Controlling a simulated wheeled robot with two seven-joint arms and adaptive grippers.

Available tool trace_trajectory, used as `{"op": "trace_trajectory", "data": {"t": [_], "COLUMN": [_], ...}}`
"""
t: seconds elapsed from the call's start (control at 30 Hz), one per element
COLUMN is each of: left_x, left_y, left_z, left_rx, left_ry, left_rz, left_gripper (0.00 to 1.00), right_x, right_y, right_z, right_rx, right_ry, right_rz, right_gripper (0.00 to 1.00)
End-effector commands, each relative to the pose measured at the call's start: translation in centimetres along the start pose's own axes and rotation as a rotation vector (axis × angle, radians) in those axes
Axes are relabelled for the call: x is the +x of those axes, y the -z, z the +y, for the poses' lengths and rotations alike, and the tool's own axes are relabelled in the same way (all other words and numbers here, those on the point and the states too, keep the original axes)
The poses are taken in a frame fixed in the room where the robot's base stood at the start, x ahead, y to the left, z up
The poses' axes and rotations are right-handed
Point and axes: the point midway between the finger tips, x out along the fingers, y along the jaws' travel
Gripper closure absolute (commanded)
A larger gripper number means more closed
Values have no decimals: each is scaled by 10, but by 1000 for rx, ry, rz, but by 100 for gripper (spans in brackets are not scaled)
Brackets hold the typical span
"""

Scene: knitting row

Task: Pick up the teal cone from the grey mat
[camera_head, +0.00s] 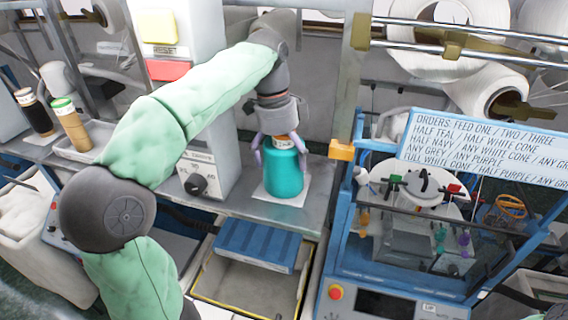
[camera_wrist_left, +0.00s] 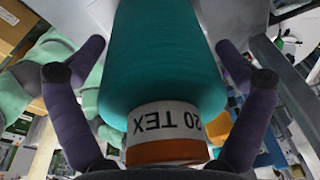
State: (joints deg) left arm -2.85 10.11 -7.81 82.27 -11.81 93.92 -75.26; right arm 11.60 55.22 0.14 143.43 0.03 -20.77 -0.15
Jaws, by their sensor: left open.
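The teal cone (camera_head: 284,174) stands upright on the grey mat (camera_head: 303,193) on the metal shelf. Its top carries a white label band and an orange-brown tip. My left gripper (camera_head: 279,152) is over the cone from above, with its purple fingers on either side of the top. In the left wrist view the cone (camera_wrist_left: 163,60) fills the middle, with its "20 TEX" label readable upside down. The fingers of my left gripper (camera_wrist_left: 160,62) are spread with gaps to the cone on both sides. My right gripper is not in view.
A control box with a black knob (camera_head: 196,184) stands left of the cone. A blue-framed machine with an orders sign (camera_head: 480,150) stands to the right. Below the shelf is a yellow-edged bin (camera_head: 245,287). Dark and brown cones (camera_head: 72,128) stand at left.

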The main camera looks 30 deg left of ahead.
Motion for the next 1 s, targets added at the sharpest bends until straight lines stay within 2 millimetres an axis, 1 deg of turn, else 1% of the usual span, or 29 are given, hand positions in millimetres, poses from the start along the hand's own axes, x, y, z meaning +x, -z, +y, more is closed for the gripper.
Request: {"op": "trace_trajectory", "data": {"t": [0.13,0.17,0.2,0.27,0.3,0.33,0.6,0.77,0.87,1.0], "left_x": [0,0,0,0,0,0,-1,-7,-16,-37], "left_y": [0,0,0,0,0,0,0,1,3,6], "left_z": [0,0,0,0,0,0,0,-1,-1,-1], "left_rx": [0,0,0,0,0,0,0,1,1,1], "left_ry": [0,0,0,0,0,0,0,2,3,4], "left_rz": [0,0,0,0,0,0,0,1,1,1], "left_gripper": [0,8,20,37,48,51,52,52,52,52], "right_x": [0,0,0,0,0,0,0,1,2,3], "right_y": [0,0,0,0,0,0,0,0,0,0], "right_z": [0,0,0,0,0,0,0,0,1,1], "right_rx": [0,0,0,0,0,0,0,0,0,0], "right_ry": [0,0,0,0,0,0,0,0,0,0], "right_rz": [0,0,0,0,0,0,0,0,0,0], "right_gripper": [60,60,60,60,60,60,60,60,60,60]}}
